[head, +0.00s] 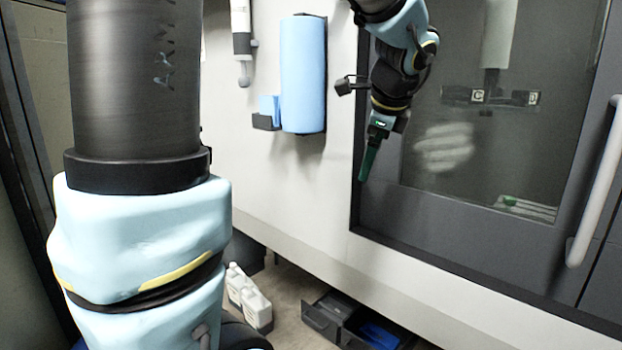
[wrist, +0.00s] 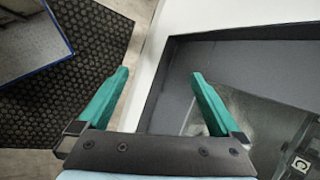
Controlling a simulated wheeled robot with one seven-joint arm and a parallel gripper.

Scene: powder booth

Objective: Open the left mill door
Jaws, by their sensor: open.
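The left mill door (head: 385,215) is a dark grey panel with a large window, and it looks closed in the head view. A long pale vertical handle (head: 596,190) stands on its right side. My gripper (head: 366,178) has green fingers and is in front of the door's left edge, well left of the handle. In the wrist view my gripper (wrist: 158,78) is open, with nothing between its fingers. The door's dark frame (wrist: 240,32) shows there at the right; the handle is not in that view.
A blue roll (head: 303,75) and a small holder (head: 266,120) are on the white wall left of the door. White jugs (head: 248,300) and dark bins (head: 335,320) are on the floor below. A black mat (wrist: 95,60) lies on the floor in the wrist view.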

